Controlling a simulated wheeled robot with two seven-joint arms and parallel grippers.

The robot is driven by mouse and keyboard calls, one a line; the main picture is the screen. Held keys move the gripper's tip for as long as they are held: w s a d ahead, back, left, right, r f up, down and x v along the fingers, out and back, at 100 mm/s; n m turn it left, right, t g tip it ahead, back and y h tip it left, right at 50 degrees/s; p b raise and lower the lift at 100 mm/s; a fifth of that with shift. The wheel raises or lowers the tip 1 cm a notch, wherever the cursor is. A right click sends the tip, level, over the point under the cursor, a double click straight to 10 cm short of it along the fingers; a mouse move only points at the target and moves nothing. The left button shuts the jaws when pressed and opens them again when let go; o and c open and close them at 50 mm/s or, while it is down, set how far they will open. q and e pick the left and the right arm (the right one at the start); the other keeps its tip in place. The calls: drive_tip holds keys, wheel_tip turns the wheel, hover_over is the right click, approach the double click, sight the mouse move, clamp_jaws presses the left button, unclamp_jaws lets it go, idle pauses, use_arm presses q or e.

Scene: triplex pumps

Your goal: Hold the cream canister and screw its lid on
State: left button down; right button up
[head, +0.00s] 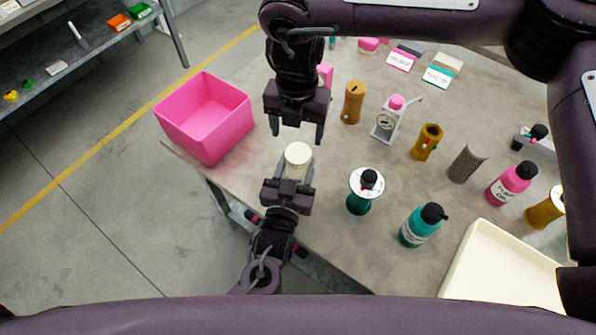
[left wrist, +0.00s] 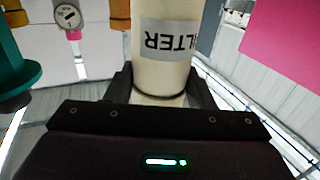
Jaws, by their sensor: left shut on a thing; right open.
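The cream canister (head: 298,156) stands upright near the table's left front edge. It also fills the middle of the left wrist view (left wrist: 165,70), with a label that reads FILTER upside down. My left gripper (head: 296,176) is shut on the canister, one finger on each side, low on its body; its fingers also show in the left wrist view (left wrist: 160,88). My right gripper (head: 298,132) is open and points down just above and behind the canister's top, with nothing visible between its fingers. I cannot make out a separate lid; the canister's top looks plain cream.
A pink bin (head: 207,118) stands left of the canister. A dark green flanged part (head: 359,201) and a teal bottle (head: 417,228) are to the right. A cream tray (head: 500,268) lies at lower right. Several parts and bottles crowd the table behind.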

sight(298, 153)
drive_tip(key=n, duration=0.4)
drive_tip(key=shift+r, duration=0.25)
drive_tip(key=n, duration=0.5)
drive_tip(key=shift+d+r, duration=0.1)
drive_tip(key=shift+r, duration=0.15)
drive_tip(key=shift+f, duration=4)
drive_tip(key=c, duration=1)
drive_tip(key=shift+m, duration=0.6)
drive_tip(key=o, duration=1.2)
